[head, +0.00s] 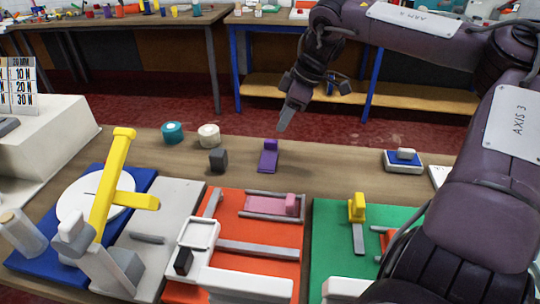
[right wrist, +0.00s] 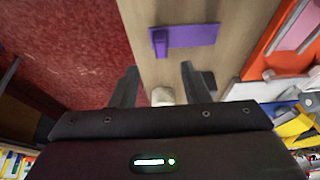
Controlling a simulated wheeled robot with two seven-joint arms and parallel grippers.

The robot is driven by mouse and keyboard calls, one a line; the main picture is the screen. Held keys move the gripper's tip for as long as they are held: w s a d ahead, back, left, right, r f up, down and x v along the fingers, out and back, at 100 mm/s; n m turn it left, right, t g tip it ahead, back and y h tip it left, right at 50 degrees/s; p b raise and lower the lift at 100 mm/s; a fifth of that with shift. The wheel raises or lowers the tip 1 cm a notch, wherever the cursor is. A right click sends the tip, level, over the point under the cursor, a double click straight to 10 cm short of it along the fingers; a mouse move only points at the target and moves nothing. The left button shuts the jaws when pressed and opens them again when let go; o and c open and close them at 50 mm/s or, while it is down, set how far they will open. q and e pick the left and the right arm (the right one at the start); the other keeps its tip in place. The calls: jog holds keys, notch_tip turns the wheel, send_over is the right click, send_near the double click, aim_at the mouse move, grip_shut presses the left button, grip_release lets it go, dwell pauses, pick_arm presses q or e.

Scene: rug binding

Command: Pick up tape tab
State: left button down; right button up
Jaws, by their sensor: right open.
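A flat purple strip with a raised block at one end (head: 268,160), which looks like the tape tab, lies on the wooden table near its far edge. In the right wrist view the purple piece (right wrist: 190,37) shows ahead of the fingers, with its raised block to the left. My right gripper (head: 286,122) is open and empty, above and slightly beyond the purple piece. In the right wrist view its two fingers (right wrist: 158,77) are spread apart, with nothing between them. My left gripper is not in view.
A dark grey block (head: 218,160), a teal roll (head: 173,132) and a white roll (head: 208,134) stand left of the purple piece. An orange board (head: 230,270) with a pink slider (head: 272,205) lies nearer. A green board (head: 330,235) carries a yellow piece (head: 357,207). Bare table lies right of the purple piece.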

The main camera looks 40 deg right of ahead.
aim_at(271, 140)
jog(key=x, duration=0.7)
jog(key=shift+w+f, duration=0.15)
jog(key=shift+f, duration=0.1)
grip_shut()
